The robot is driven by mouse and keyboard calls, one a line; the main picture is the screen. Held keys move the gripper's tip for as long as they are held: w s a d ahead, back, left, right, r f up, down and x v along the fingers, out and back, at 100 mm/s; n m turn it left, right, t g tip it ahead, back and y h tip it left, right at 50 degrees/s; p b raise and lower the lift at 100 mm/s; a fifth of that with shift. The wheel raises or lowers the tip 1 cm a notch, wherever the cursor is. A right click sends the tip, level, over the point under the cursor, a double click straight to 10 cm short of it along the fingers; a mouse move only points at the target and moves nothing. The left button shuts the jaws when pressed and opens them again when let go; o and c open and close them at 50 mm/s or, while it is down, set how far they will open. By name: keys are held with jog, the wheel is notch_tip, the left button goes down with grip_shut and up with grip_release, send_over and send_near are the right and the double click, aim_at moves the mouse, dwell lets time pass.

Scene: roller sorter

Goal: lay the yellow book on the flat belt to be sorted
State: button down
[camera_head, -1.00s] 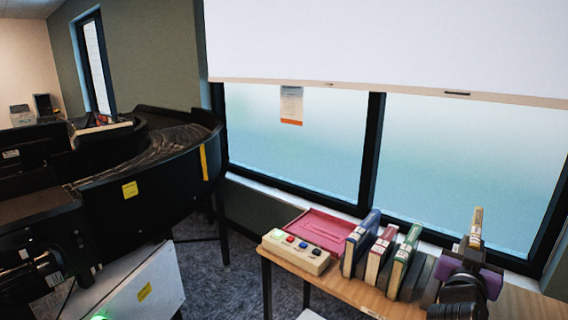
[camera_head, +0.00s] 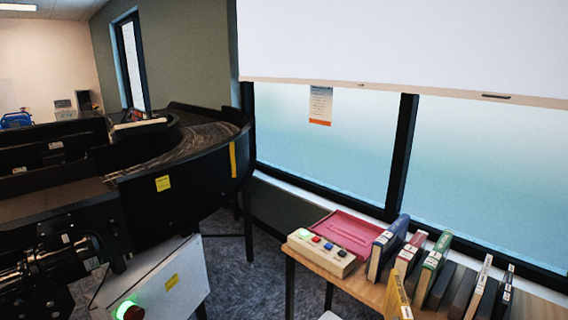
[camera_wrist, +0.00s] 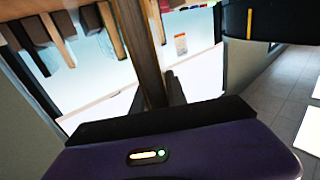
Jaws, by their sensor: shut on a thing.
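The yellow book (camera_head: 397,297) stands nearly upright at the bottom edge of the head view, in front of the table's books, its lower part cut off. My gripper is out of the head view. In the wrist view my gripper (camera_wrist: 162,90) shows its purple body and black bar, shut on the yellow book (camera_wrist: 146,55), seen edge-on as a narrow brownish slab. The fingertips are hard to make out. The flat belt (camera_head: 48,205) is the dark, level section of the sorter at left, well away from the book.
A wooden table (camera_head: 352,283) holds a button box (camera_head: 321,253), a red tray (camera_head: 350,232) and a row of upright books (camera_head: 432,268). The black curved roller section (camera_head: 190,140) adjoins the belt. A white cabinet (camera_head: 172,288) stands below. Carpet lies between sorter and table.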

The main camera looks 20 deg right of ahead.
jog(key=w+a+f+n+t+y, duration=0.25)
jog(key=a+f+y, duration=0.3)
jog(key=a, duration=0.45)
jog(key=w+a+f+n+t+y, duration=0.15)
jog(key=a+f+n+y, duration=0.25)
jog(key=a+f, duration=0.5)
jog(key=s+a+f+g+b, duration=0.1)
jog(key=s+f, duration=0.3)
jog(key=f, duration=0.1)
jog(key=shift+a, duration=0.4)
jog(key=shift+s+d, duration=0.1)
dwell(1.0)
